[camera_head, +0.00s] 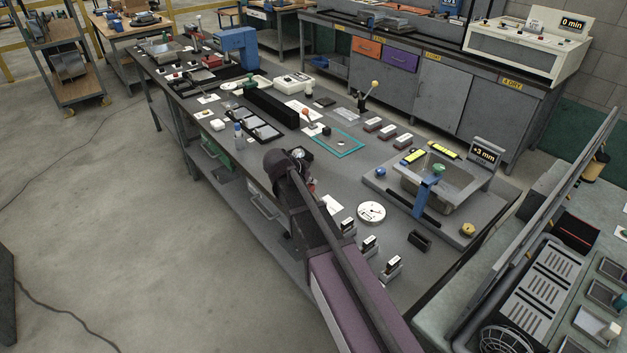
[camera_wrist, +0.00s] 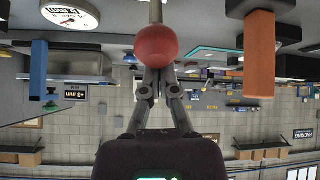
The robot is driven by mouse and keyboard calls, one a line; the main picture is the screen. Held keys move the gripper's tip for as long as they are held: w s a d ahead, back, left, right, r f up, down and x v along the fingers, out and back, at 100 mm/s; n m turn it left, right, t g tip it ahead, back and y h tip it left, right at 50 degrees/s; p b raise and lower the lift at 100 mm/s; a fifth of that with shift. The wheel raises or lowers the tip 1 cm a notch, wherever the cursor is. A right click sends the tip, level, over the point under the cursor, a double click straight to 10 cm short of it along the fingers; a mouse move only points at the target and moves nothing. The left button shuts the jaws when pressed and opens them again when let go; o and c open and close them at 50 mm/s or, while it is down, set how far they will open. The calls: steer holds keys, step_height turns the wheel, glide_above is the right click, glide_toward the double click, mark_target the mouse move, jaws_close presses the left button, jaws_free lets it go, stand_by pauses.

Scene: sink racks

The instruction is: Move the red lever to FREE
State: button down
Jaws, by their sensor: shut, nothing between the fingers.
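The wrist view is upside down. In it a red ball knob (camera_wrist: 155,45) on a pale rod (camera_wrist: 155,12) is right at the tips of my gripper (camera_wrist: 158,72). The fingers are together and hold nothing; I cannot tell whether they touch the knob. In the head view, my dark wrist (camera_head: 285,165) is over the front edge of the grey workbench (camera_head: 255,170) and hides the fingertips. A small red part (camera_head: 312,183) shows just right of it, mostly hidden. No FREE mark is readable in either view.
A white round dial (camera_head: 371,212) and several small stamp-like blocks (camera_head: 369,245) stand right of my arm. A fixture with a blue clamp (camera_head: 428,190) and a +3 mm display (camera_head: 485,154) is farther right. An orange block (camera_wrist: 260,52) stands beside the knob in the wrist view.

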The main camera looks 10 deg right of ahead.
steer(key=w+r+p+v, duration=0.1)
steer(key=p+v, duration=0.7)
steer(key=v, duration=0.1)
steer(key=shift+d+r, duration=0.15)
steer(key=shift+d, duration=0.15)
stand_by(0.3)
stand_by(0.5)
steer(key=s+d+f+n+g+y, duration=0.2)
steer(key=s+d+n+y, duration=0.1)
steer(key=s, duration=0.7)
steer(key=s+d+f+n+g+y, duration=0.3)
steer(key=s+d+n, duration=0.3)
steer(key=s+d, duration=0.2)
steer(key=shift+s+d+y, duration=0.35)
steer(key=shift+s+y, duration=0.05)
steer(key=shift+s, duration=0.55)
